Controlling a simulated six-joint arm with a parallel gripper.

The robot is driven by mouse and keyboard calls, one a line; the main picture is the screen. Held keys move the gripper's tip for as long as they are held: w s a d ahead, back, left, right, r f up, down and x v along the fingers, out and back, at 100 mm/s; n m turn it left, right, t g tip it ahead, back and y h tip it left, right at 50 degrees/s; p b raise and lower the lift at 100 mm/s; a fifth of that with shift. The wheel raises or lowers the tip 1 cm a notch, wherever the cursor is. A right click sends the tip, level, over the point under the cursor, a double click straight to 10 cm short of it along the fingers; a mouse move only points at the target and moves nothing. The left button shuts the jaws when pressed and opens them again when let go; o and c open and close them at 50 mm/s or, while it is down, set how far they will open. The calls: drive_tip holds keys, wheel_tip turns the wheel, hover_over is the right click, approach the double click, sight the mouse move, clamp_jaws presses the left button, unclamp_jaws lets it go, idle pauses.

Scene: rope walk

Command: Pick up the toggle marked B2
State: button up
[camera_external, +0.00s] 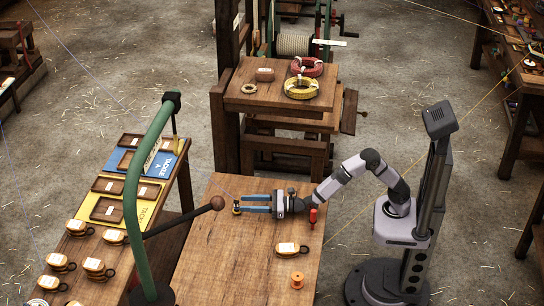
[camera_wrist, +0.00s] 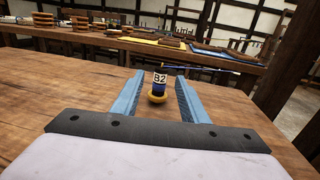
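The toggle marked B2 (camera_wrist: 158,86) stands upright on the wooden table in the wrist view. It has a dark blue body, a white label reading B2 and a yellow base. In the external view the small toggle (camera_external: 236,208) shows at the fingertips, at the table's left side. My gripper (camera_external: 256,204) reaches left, low over the table, with its two blue fingers apart. In the wrist view my gripper (camera_wrist: 158,88) has a finger on each side of the toggle, with visible gaps. The toggle sits near the tips, between them.
A red-handled item (camera_external: 313,217), a labelled wooden block (camera_external: 291,249) and an orange spool (camera_external: 297,280) stand on the right of the table. A green post (camera_external: 133,190) with a dark ball-ended lever (camera_external: 217,203) reaches close to the toggle. A side bench holds trays and blocks.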

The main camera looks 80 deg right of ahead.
sight(236, 203)
drive_tip(key=shift+w+a, duration=0.15)
drive_tip(key=shift+w, duration=1.15)
drive_tip(key=shift+w+a, duration=0.15)
drive_tip(key=shift+w, duration=1.1)
clamp_jaws()
